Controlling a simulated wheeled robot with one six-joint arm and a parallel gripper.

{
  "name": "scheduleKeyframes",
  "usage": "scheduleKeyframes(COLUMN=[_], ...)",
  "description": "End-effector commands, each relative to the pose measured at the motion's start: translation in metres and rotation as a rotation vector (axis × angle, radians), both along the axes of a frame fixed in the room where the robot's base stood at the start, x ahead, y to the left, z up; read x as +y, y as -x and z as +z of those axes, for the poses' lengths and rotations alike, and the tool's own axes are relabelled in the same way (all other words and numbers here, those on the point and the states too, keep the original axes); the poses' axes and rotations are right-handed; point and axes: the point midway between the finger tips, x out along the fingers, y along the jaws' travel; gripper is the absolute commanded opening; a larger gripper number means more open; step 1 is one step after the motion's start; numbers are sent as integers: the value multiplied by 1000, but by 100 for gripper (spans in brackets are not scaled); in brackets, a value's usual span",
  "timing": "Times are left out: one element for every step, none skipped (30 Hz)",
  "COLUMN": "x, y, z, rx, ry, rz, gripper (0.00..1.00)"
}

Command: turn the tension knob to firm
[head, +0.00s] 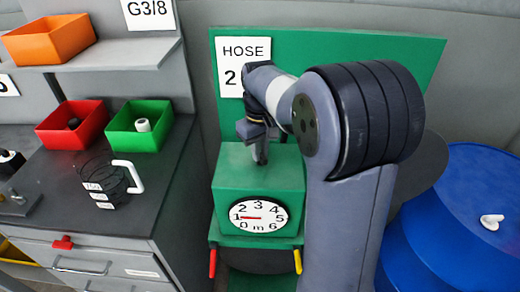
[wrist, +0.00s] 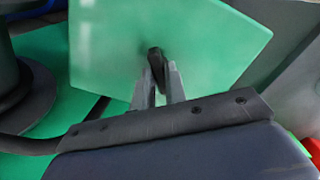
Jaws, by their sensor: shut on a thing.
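A green box (head: 229,177) stands below the HOSE 2 sign, with a white dial (head: 258,228) on its front. The dial's red needle lies about level and points left, near the 1. My gripper (head: 260,160) points down onto the top of the box. In the wrist view, the fingers of my gripper (wrist: 160,80) are closed around a small black knob (wrist: 155,54) on the green top face. The knob looks like a narrow bar there; my gripper hides it in the head view. No soft or firm marks are readable.
A red-handled lever (head: 212,263) and a yellow-handled one (head: 297,261) hang below the box. A blue drum (head: 455,215) stands right.

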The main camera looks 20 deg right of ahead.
Motion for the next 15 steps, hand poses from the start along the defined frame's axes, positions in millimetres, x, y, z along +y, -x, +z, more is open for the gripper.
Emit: scheduleKeyframes(x=[0,0,0,0,0,0,0,0,0,0,0,0,0,0,0], y=[0,0,0,0,0,0,0,0,0,0,0,0,0,0,0], z=[0,0,0,0,0,0,0,0,1,1,1,1,1,1,1], rx=[0,0,0,0,0,0,0,0,0,0,0,0,0,1,1], ry=[0,0,0,0,0,0,0,0,0,0,0,0,0,0,0], rz=[0,0,0,0,-1,-3,-5,-9,-15,-22,-29,-42,-55,-67,-89], gripper=[0,0,0,0,0,0,0,0,0,0,0,0,0,0,0])
